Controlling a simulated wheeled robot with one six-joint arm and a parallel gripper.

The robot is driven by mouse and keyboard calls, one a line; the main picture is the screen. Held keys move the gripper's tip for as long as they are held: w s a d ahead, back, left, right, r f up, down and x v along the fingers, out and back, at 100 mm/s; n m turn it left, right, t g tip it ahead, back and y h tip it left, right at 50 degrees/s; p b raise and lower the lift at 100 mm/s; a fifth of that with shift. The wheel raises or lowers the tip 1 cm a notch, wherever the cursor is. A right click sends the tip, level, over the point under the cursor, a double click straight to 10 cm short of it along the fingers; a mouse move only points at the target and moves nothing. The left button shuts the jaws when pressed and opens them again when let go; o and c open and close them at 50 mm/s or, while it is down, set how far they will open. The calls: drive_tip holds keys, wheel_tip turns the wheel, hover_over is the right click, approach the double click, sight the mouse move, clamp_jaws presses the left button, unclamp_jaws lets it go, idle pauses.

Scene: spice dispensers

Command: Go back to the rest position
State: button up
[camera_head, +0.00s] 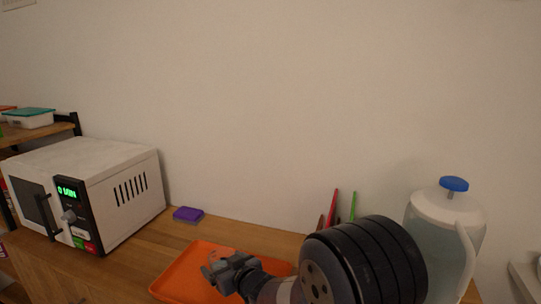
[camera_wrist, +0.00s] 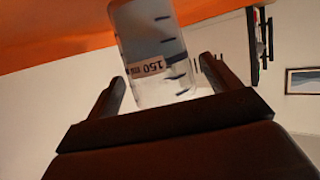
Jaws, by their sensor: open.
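My gripper (camera_head: 224,268) is low over the orange tray (camera_head: 178,279) in the head view, with my black arm link behind it at the lower right. In the wrist view, its two dark fingers (camera_wrist: 162,72) stand apart. A clear measuring container (camera_wrist: 150,40) with dark marks and a "150 ml" label shows between and beyond the fingers. A gap shows at the left finger; whether the right finger touches it I cannot tell. In the head view the container is mostly hidden by the gripper.
A white microwave (camera_head: 125,190) with a green display stands at the left of the wooden counter (camera_head: 150,257). A purple sponge-like block (camera_head: 188,214) lies beside it. A pitcher (camera_head: 445,235) with a blue knob stands at the right. Red and green handles (camera_head: 335,208) show behind my arm.

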sight(220, 252)
drive_tip(key=shift+x, duration=0.85)
drive_tip(key=shift+s+r+p, duration=0.1)
drive_tip(key=shift+r+p, duration=0.25)
drive_tip(key=shift+r, duration=1.5)
